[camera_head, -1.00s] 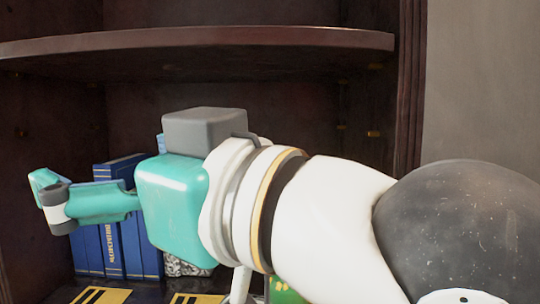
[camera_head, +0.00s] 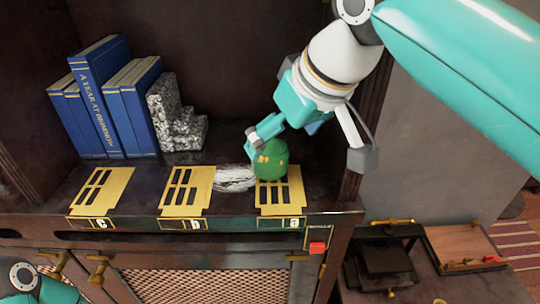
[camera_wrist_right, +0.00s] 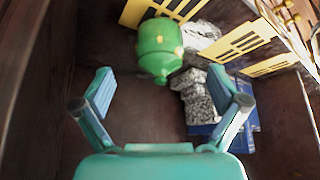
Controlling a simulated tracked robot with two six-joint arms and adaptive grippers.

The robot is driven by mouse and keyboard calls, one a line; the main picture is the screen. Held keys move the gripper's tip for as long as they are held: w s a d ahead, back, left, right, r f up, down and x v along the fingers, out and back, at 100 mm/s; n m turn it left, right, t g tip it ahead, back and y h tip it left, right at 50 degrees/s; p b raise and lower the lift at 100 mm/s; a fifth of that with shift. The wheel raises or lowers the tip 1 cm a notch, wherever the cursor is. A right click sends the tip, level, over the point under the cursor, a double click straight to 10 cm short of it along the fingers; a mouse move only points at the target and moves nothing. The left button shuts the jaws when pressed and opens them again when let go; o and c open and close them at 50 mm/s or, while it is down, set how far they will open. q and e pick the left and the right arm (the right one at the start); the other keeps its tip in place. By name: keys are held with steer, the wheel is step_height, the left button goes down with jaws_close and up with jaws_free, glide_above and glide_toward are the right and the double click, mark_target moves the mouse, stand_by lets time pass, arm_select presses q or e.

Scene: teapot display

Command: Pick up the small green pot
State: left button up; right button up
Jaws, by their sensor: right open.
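The small green pot (camera_head: 271,160) with yellowish spots stands on the yellow slotted plate marked "a" at the right end of the cabinet shelf. My right gripper (camera_head: 262,136) comes down from the upper right, and a teal finger overlaps or sits close to the pot's upper left in the head view. In the right wrist view, the right gripper (camera_wrist_right: 162,92) is open with nothing between its fingers. The pot (camera_wrist_right: 160,50) shows beyond the fingertips there. Whether a finger touches the pot I cannot tell. My left gripper is out of view; only a teal arm part shows at lower left.
Blue books (camera_head: 105,98) and a speckled stone bookend (camera_head: 176,118) stand at the back left. Yellow plates "c" (camera_head: 102,190) and "b" (camera_head: 187,190) lie left of the pot, with a whitish patch (camera_head: 235,178) on the shelf. The cabinet's side post is close right of my arm.

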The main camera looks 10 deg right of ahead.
mark_target(269, 156)
steer(key=x, duration=0.7)
steer(key=shift+w+f, duration=0.1)
steer(key=shift+f, duration=0.1)
steer(key=c, duration=1.3)
steer(key=shift+c, duration=0.6)
steer(key=shift+a+r, duration=0.1)
steer(key=shift+r, duration=0.1)
